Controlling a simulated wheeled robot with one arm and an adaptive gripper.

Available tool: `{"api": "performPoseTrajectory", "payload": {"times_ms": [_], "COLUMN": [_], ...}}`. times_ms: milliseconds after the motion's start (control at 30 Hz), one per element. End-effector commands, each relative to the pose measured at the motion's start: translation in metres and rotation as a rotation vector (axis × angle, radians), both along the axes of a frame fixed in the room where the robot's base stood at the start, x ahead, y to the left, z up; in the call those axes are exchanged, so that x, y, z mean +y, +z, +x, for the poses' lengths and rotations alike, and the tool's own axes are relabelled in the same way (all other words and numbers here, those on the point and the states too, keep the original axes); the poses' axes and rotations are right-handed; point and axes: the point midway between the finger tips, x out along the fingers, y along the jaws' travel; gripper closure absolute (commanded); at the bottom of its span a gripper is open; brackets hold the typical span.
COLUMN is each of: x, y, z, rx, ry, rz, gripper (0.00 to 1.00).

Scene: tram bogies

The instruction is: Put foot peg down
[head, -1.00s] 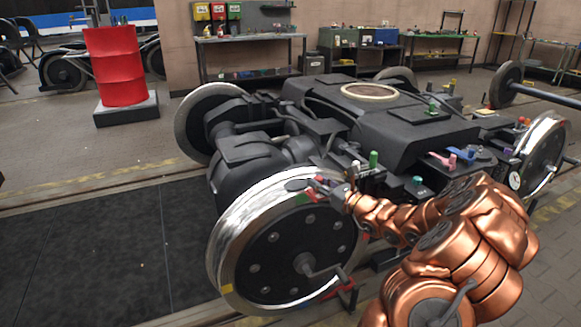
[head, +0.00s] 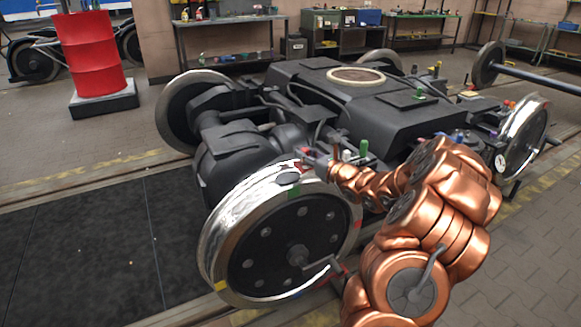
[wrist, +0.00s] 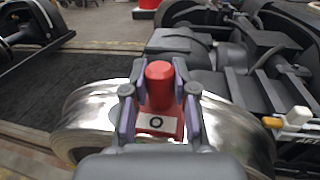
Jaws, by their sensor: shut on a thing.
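A red peg-like piece (wrist: 159,85) with a round upright top and a block-like lower part stands between my gripper's two purple-padded fingers. Its front carries a white label with a dark ring. I take it to be the foot peg. My gripper (wrist: 159,112) is shut on it, above the shiny wheel rim (wrist: 225,125). In the head view my gripper (head: 318,160) is small, at the top right of the near wheel (head: 285,240). I cannot tell whether the piece's underside touches anything.
The black bogie (head: 340,105) fills the middle, with a green peg (head: 364,147) and other small coloured pieces on it. A crank handle sticks out of the near wheel's hub. A red drum (head: 88,50) stands back left. The dark floor plate (head: 90,240) at left is clear.

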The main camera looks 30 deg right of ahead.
Motion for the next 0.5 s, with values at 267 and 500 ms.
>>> {"api": "performPoseTrajectory", "payload": {"times_ms": [267,500], "x": [0.024,0.035], "y": [-0.003,-0.014], "z": [0.023,0.032], "rx": [-0.001,0.001], "ry": [-0.002,-0.004], "rz": [-0.002,-0.001], "gripper": [1.0,1.0]}}
